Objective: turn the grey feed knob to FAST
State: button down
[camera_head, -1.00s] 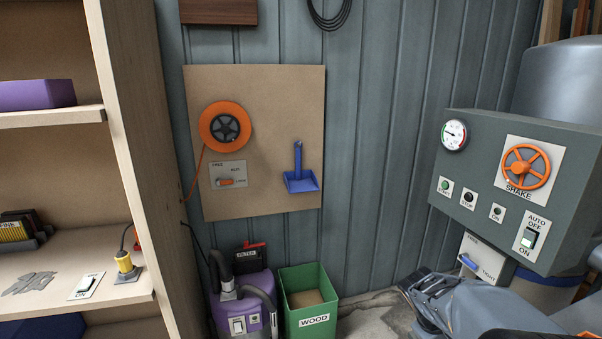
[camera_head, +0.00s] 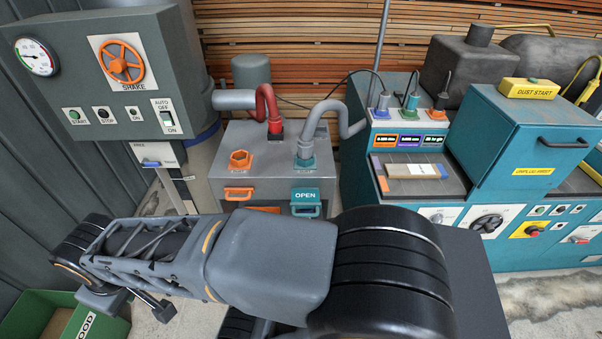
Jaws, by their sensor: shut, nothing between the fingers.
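The teal machine (camera_head: 385,215) at the right has a front panel. On it a small white plate (camera_head: 437,216) bears a small grey control, and beside it a larger white plate carries a round dark dial (camera_head: 487,223). Their lettering is too small to read, so I cannot tell which is the feed knob, where FAST is, or how it is set. My arm crosses the lower foreground, apart from these controls. I cannot make out my gripper's fingers in this view.
A grey cabinet with an orange wheel (camera_head: 122,62) stands at the left. A grey box with a teal OPEN handle (camera_head: 306,195) and hoses stands in the middle. A green bin (camera_head: 33,300) is at lower left. Bare floor (camera_head: 540,295) shows before the teal machine.

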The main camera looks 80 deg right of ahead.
aim_at(438, 217)
jog(key=z, duration=3.95)
jog(key=i, duration=0.6)
jog(key=z, duration=0.4)
